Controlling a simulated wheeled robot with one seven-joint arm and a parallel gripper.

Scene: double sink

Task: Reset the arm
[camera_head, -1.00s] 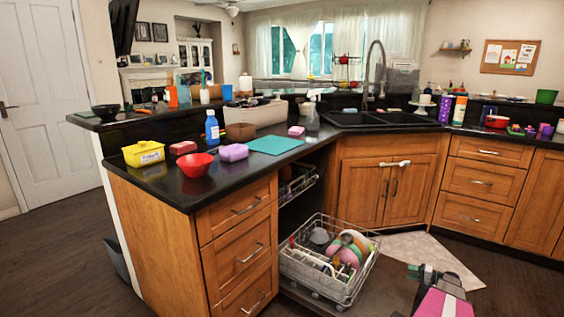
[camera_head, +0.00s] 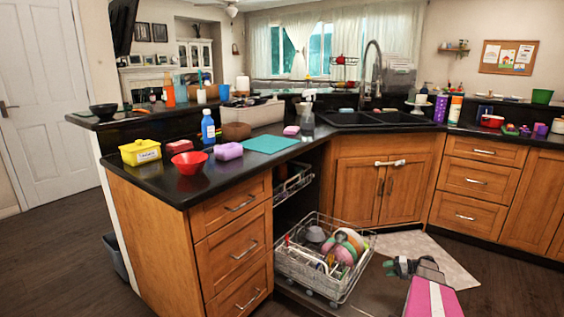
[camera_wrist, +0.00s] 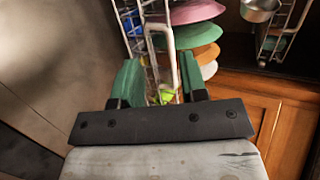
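My gripper (camera_wrist: 157,78) shows in the wrist view with its two green fingers spread apart. Nothing is held between them; rack wires show beyond the gap. In the head view my gripper (camera_head: 402,266) is at the lower right, low over the floor, to the right of the pulled-out dishwasher rack.
The dishwasher rack (camera_head: 325,280), holding several plates and bowls, stands pulled out left of my gripper. The sink cabinet (camera_head: 383,185) is behind it. A pale mat (camera_head: 425,250) lies on the floor. The counter (camera_head: 172,190) carries a red bowl and a yellow box.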

